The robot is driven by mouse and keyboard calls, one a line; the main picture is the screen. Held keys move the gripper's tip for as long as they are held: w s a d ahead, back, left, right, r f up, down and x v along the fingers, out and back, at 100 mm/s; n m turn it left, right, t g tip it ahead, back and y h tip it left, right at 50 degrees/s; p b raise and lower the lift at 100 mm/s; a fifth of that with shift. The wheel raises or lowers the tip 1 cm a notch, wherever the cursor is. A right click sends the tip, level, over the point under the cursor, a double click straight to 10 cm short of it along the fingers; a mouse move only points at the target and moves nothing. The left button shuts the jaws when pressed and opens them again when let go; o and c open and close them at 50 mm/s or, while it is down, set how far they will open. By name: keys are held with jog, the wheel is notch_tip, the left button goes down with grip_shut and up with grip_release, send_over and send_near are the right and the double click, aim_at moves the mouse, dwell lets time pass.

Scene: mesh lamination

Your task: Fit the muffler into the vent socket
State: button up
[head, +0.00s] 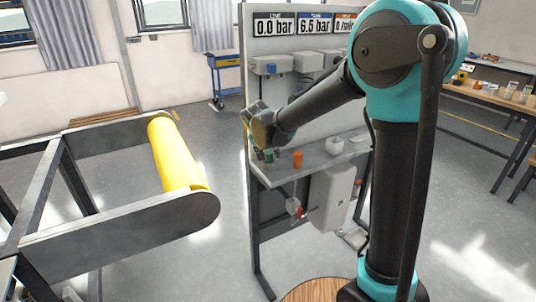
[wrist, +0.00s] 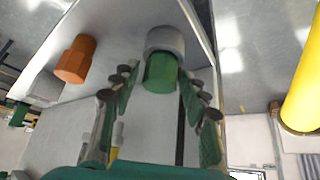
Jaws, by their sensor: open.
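In the wrist view a green cylindrical piece (wrist: 161,72) with a grey round part (wrist: 165,40) at its far end lies between the fingers of my gripper (wrist: 159,80). The fingers are open, with a gap visible on each side of the green piece. An orange piece (wrist: 75,60) with a wider and a narrower section stands beside it. In the head view the green piece (head: 269,156) and the orange piece (head: 298,159) are on the panel's shelf, and my gripper (head: 264,145) is down at the green one. I cannot tell which is the muffler, nor pick out the vent socket.
A frame with a yellow roller (head: 175,155) stands to the left, with open floor between.

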jog(key=shift+r, duration=0.1)
jog(key=v, duration=1.2)
jog(key=s+d+f+n+g, duration=0.1)
jog(key=s+d+f, duration=0.35)
jog(key=d, duration=0.55)
jog(key=s+d+f+g, duration=0.1)
jog(key=s+d+f, duration=0.4)
jog(key=d, duration=0.4)
jog(key=s+d+f+n+y, duration=0.1)
jog(key=s+d+f, duration=0.7)
jog(key=s+f, duration=0.2)
jog(key=shift+s+f, duration=0.25)
jog(key=shift+s, duration=0.5)
jog(key=shift+d, duration=0.1)
jog(key=shift+c, duration=0.6)
